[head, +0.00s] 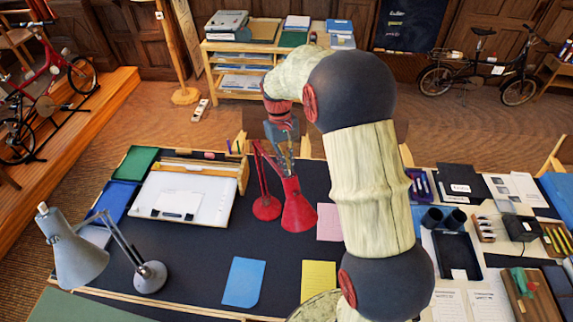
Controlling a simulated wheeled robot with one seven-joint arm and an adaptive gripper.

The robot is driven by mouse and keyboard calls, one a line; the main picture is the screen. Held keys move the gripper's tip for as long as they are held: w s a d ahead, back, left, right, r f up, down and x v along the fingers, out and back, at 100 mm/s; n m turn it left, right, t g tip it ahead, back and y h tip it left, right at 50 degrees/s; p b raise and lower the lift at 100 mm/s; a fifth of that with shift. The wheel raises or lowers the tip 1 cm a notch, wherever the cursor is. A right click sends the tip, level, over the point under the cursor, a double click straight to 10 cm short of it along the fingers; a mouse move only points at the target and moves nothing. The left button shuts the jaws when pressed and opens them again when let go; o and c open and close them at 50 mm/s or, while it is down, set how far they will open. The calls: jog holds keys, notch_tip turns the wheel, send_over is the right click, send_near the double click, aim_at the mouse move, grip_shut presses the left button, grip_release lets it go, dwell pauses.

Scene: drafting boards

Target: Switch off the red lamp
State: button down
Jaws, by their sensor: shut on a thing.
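The red lamp (297,212) stands on the dark desk mat left of my arm. Its shade hangs down low, with its round red base (267,207) just to the left. My gripper (286,160) points down from the far end of my arm and is shut on the upper part of the red lamp, just above the shade. The exact contact is small and partly hidden by the fingers. I cannot make out the lamp's switch or whether its bulb is lit.
A grey lamp (80,258) stands at the left front of the desk. A white drawing board (181,200) lies left of the red lamp. Blue paper (244,282) and yellow paper (318,281) lie in front. Black cups and trays (456,252) crowd the right side. My arm hides the middle.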

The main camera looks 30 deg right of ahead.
dwell(0.4)
jog(key=c, duration=2)
grip_release()
jog(key=v, duration=1.2)
jog(key=shift+d, duration=0.1)
